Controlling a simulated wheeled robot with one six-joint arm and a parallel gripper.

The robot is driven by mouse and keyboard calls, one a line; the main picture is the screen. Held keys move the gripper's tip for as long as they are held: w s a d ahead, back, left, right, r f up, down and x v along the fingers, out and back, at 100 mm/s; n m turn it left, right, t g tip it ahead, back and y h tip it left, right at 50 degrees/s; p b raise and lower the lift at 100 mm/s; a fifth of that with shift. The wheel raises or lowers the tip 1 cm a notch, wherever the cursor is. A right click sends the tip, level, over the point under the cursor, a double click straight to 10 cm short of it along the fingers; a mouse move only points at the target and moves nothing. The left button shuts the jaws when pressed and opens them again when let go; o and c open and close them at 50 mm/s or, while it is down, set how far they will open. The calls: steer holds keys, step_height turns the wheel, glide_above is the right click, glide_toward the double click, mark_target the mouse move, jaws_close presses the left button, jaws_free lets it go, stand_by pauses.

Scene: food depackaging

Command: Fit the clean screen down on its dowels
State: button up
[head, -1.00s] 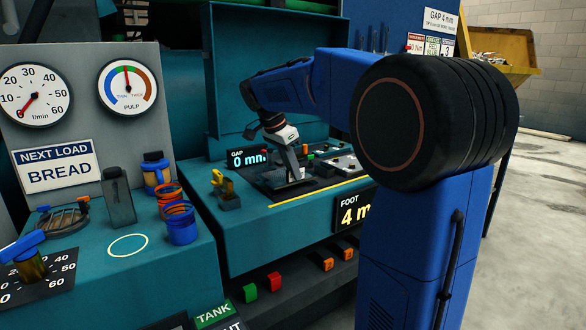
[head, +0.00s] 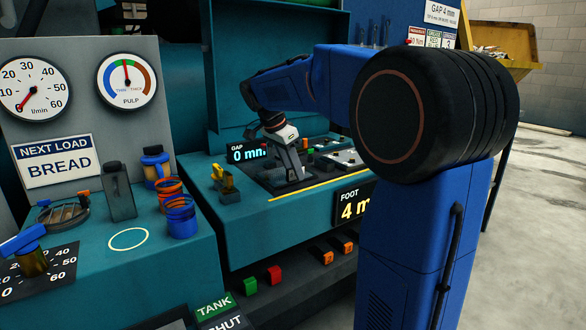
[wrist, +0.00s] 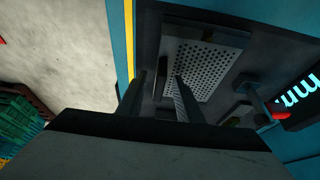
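A light grey screen with a perforated panel (wrist: 205,68) lies over a dark recess in the wrist view, beyond my fingers. My gripper (wrist: 160,78) has its two dark fingers apart, with the screen's near left part showing between and behind them. I see no part clearly pinched. In the head view my gripper (head: 293,165) points down into the dark recess of the teal bench, and the screen (head: 291,181) shows only in small part beneath it. The dowels cannot be made out, and whether the screen lies flat is unclear.
A gap display (head: 246,153) reading 0 stands behind the recess. A yellow-handled item (head: 226,180) sits left of the recess. Blue and orange rings (head: 181,216), a grey container (head: 118,190) and a round strainer-like part (head: 63,212) stand on the left bench. A red knob (wrist: 279,113) is right of the screen.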

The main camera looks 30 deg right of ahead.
steer(key=v, duration=1.7)
steer(key=shift+r, duration=0.25)
steer(key=s+a+f+n+t+y, duration=0.1)
steer(key=s+a+f+n, duration=0.2)
steer(key=s+f+n, duration=0.3)
steer(key=s+a+f+n+t+y, duration=0.2)
steer(key=s+f+n, duration=0.3)
steer(key=s+f, duration=0.9)
steer(key=s+a+f+n+t+y, duration=0.1)
steer(key=s+a+f+n, duration=0.3)
steer(key=s+f, duration=0.6)
steer(key=f+n, duration=0.1)
steer(key=n, duration=0.1)
steer(key=shift+f+n+t+y, duration=0.15)
steer(key=shift+n+t+y, duration=0.15)
